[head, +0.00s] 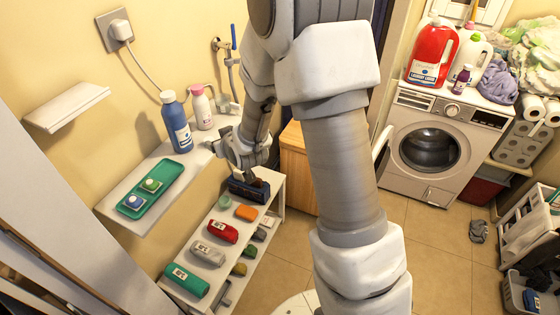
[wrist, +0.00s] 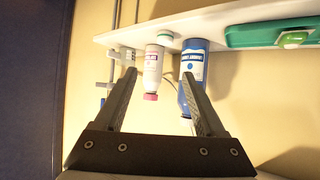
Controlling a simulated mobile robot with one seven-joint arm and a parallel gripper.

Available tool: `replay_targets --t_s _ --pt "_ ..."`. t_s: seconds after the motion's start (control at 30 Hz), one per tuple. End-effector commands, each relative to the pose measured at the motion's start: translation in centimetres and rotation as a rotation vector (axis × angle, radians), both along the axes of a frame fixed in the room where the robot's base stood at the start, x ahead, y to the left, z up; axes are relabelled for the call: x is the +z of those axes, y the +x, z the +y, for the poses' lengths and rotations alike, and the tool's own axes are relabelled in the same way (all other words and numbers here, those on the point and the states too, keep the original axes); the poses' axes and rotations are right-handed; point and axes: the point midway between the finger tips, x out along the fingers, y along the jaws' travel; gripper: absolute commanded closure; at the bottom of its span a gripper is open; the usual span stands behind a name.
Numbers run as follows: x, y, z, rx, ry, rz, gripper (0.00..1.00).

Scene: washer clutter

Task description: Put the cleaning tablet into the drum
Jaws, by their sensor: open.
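Two small tablets sit on a green tray (head: 176,172) on the left wall shelf: one green and white (head: 151,185), one blue and white (head: 134,202). I cannot tell which is the cleaning tablet. The green one also shows at the wrist view's right edge (wrist: 293,40). My gripper (head: 226,152) is open and empty, by the shelf's far end, apart from the tray. In the wrist view its fingers (wrist: 158,82) point towards the bottles, with nothing between them. The washer drum (head: 430,148) shows dark inside its round opening at the right; a white door edge (head: 383,142) stands left of it.
A blue bottle (head: 176,122) and a pink-capped white bottle (head: 201,108) stand between tray and gripper. A lower rack (head: 268,205) holds several packets and sponges. Detergent jugs (head: 431,56) stand on the washer.

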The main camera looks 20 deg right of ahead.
Motion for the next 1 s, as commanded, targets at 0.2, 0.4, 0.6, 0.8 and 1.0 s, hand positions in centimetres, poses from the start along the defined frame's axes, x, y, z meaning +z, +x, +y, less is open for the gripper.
replay_targets --t_s 0.2,0.4,0.6,0.8,1.0 --pt "6.5 -3.3 -1.9 -0.031 -0.040 0.090 0.28" --pt "11.1 -8.1 -3.7 -0.069 -0.061 0.186 0.28" --pt "14.8 -14.3 -5.1 -0.109 -0.066 0.283 0.28" --pt "17.4 -21.4 -6.3 -0.147 -0.061 0.379 0.28" --pt "18.5 -28.0 -6.9 -0.173 -0.044 0.467 0.28"
